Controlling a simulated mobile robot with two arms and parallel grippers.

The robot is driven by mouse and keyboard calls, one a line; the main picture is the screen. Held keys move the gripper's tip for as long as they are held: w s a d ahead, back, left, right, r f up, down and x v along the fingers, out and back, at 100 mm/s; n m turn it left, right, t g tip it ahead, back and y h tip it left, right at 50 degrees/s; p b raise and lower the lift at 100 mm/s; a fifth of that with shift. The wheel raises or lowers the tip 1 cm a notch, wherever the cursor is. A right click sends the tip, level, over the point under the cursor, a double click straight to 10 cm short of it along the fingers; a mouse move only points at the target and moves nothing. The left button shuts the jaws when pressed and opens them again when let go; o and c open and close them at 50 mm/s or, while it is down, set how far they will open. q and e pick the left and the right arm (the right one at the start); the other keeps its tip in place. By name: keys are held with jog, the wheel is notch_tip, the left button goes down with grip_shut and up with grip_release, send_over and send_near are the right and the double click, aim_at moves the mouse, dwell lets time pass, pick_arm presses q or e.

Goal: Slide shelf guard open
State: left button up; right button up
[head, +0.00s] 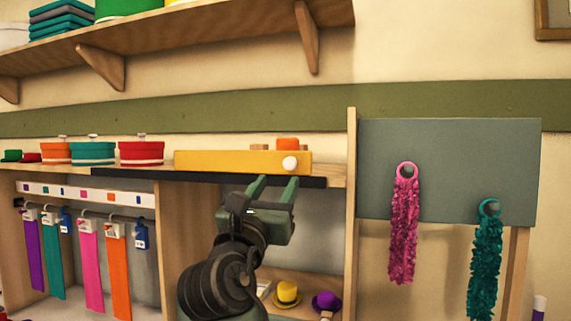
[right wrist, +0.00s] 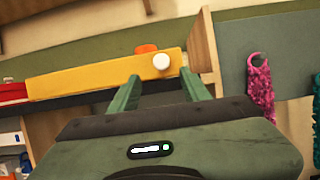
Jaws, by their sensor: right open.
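The shelf guard is a yellow bar (head: 225,162) with a round white knob (head: 290,163) near its right end. It stands along the front of the shelf top, and its right end is near the wooden upright. The guard also shows in the right wrist view (right wrist: 100,75). My right gripper (head: 275,181) is open and empty, its fingers pointing toward the guard from just below. In the right wrist view the knob (right wrist: 161,62) appears between and slightly above the two fingertips (right wrist: 160,76); I see no contact. My left gripper is not in view.
An orange item (head: 287,144) and a small wooden block (head: 259,147) show behind the guard. Red (head: 141,153), teal (head: 92,154) and orange (head: 56,154) round boxes stand to its left. Pink (head: 404,225) and teal (head: 487,250) garlands hang on the right panel (head: 450,150).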

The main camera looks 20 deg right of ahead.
aim_at(289, 164)
jog(key=p+x, duration=0.1)
jog(key=x, duration=0.1)
jog(key=p+x, duration=0.1)
jog(key=x, duration=0.1)
jog(key=p+x, duration=0.1)
jog(key=x, duration=0.2)
jog(key=shift+s+r, duration=0.2)
jog(key=shift+r, duration=0.05)
jog(key=shift+w+d+r+p, duration=0.1)
jog(key=shift+w+d+p, duration=0.25)
jog(key=shift+w, duration=0.1)
grip_shut()
dwell(0.8)
